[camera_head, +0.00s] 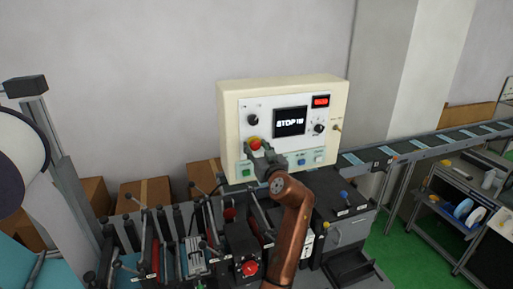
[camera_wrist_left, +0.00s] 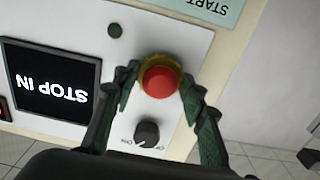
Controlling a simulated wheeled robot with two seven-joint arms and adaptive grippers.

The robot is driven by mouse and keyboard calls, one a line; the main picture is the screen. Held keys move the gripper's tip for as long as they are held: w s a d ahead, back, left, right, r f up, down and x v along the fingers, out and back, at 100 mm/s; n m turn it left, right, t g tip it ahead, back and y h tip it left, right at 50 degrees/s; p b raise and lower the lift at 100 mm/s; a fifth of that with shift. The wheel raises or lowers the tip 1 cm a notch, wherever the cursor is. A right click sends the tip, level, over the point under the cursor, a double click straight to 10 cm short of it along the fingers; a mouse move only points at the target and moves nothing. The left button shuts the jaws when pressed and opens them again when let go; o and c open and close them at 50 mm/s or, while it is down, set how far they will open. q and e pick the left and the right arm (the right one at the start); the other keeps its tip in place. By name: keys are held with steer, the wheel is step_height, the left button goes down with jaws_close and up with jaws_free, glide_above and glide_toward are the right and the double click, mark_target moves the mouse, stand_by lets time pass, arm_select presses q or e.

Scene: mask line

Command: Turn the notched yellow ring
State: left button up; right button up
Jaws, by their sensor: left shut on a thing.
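The yellow ring (camera_wrist_left: 160,58) sits around a red push button (camera_wrist_left: 160,82) on the control panel's face. The wrist view is turned, so the panel's lettering is upside down there. My left gripper (camera_wrist_left: 158,88) has one finger on each side of the ring and is shut on it. In the head view, my left gripper (camera_head: 262,149) reaches the panel at the red button (camera_head: 255,142), and its fingers cover part of the ring. The ring's notches are too small to make out. My right gripper is not in view.
The cream control box (camera_head: 228,105) has a screen (camera_head: 291,121) reading "STOP IN", a red display (camera_head: 320,101) and several knobs and buttons. A dark knob (camera_wrist_left: 147,133) is close to my fingers. Below stands a crowded machine with levers. A conveyor (camera_head: 430,143) runs to the right.

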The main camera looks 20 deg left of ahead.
arm_select(q)
steer(key=m+p, duration=0.1)
steer(key=m, duration=0.2)
steer(key=shift+r, duration=0.1)
steer(key=m+p, duration=0.1)
steer(key=m, duration=0.4)
steer(key=shift+p, duration=0.35)
steer(key=shift+m, duration=0.4)
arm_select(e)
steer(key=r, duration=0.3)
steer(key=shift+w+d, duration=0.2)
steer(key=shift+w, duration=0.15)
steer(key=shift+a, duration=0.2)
